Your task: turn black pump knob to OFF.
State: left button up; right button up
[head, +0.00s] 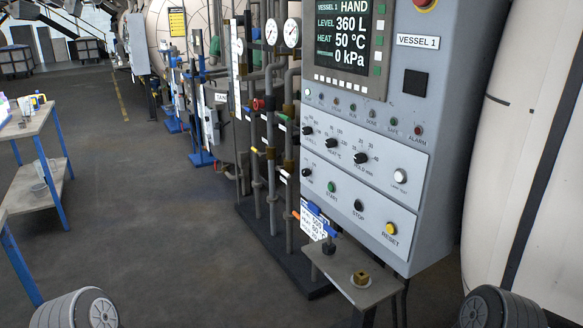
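The grey control panel (410,130) labelled VESSEL 1 stands right of centre in the head view, angled to me. A small black knob (306,172) sits at the left end of its lower button row, left of the green START button (332,187). I cannot read its label or setting, so I cannot confirm it is the pump knob. Three more black knobs sit above: the level knob (308,131), the heat knob (333,143) and the hold knob (361,158). Neither gripper shows; only rounded parts of my arms show at the bottom corners.
The screen (342,45) reads HAND, 360 L, 50 °C, 0 kPa. A black STOP button (358,205) and yellow RESET button (391,229) are nearby. A small stand (345,268) juts out below. Pipes (270,150) stand left of the panel. The floor (150,220) left is clear.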

aim_at(306, 172)
jog(key=i+j, duration=2.2)
jog(key=l+z, duration=0.1)
jog(key=z, duration=1.8)
jog(key=j, duration=0.1)
